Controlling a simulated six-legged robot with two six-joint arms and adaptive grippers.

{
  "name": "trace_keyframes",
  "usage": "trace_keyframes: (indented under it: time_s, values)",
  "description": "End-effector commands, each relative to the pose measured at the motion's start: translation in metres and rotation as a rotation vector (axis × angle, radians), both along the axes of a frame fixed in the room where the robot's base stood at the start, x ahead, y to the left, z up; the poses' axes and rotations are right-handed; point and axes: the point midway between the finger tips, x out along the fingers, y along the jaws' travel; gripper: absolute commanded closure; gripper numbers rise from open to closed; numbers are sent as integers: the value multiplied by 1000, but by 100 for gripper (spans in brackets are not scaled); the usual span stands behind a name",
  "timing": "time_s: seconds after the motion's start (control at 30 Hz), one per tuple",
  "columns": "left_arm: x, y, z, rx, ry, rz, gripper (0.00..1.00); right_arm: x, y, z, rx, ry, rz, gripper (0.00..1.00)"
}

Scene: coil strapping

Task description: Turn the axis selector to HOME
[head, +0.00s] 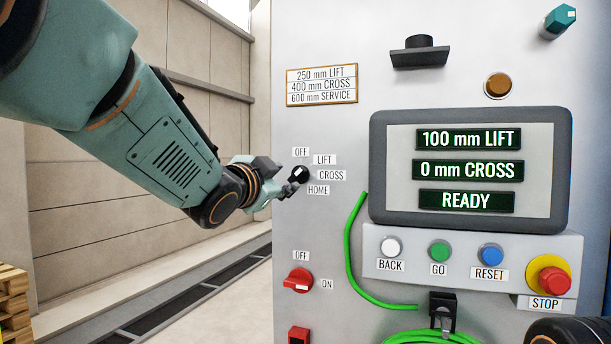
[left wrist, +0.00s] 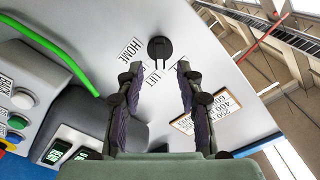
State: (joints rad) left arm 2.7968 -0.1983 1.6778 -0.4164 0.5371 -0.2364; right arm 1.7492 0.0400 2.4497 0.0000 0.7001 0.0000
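The axis selector (head: 299,174) is a small black knob with a white mark on the grey panel, ringed by the labels OFF, LIFT, CROSS and HOME (head: 318,190). I cannot tell for sure which label its mark points to. My left gripper (head: 285,184) is just left of the knob in the head view, partly overlapping its edge. In the left wrist view the knob (left wrist: 160,48) is ahead of the fingertips, in line with the gap between them. The left gripper (left wrist: 159,70) is open and empty. My right gripper is out of view.
The display (head: 470,168) reads 100 mm LIFT, 0 mm CROSS, READY. Below it are the BACK, GO and RESET buttons (head: 438,251) and the red STOP button (head: 553,281). A red OFF/ON switch (head: 298,281) sits under the selector. A green cable (head: 349,255) hangs right of it.

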Motion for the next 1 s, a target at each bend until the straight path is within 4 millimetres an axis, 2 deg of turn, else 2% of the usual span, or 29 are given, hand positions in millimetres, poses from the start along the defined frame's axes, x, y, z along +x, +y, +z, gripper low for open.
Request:
trace_keyframes:
  time_s: [0.2, 0.4, 0.83, 1.0]
  values:
    - [32, -10, 2, -2, 2, -1, 63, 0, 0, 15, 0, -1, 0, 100]
    - [53, -15, 1, -3, 2, -1, 63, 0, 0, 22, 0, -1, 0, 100]
    - [61, -17, 0, -3, 2, 1, 63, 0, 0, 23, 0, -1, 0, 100]
    - [61, -17, 0, -3, 2, 1, 76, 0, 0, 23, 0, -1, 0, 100]
